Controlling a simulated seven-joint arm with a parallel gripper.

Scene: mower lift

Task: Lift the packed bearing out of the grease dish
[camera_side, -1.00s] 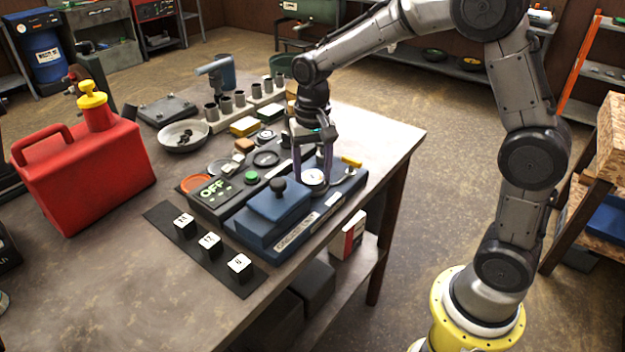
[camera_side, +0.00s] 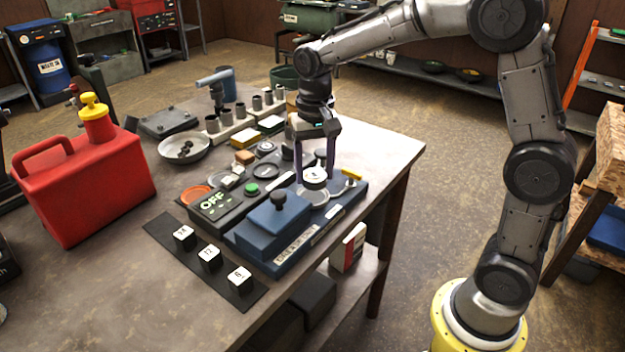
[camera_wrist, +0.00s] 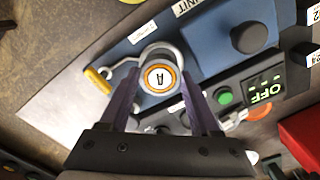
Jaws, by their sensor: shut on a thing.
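The bearing (camera_side: 315,176) is a short round piece with a pale top. In the wrist view its top (camera_wrist: 160,78) shows an orange ring and the letter A. My gripper (camera_side: 314,181) is shut on it, one dark purple finger on each side; the fingers also show in the wrist view (camera_wrist: 158,88). The pale round grease dish (camera_side: 316,198) sits in the blue unit (camera_side: 337,202). In the side view the bearing hangs just above the dish, with a small gap seemingly between them. What is inside the dish is not clear.
A blue block with a black knob (camera_side: 279,198) and a control box reading OFF (camera_side: 213,201) are close by. A red can (camera_side: 85,185) stands at left. The table's right corner is clear.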

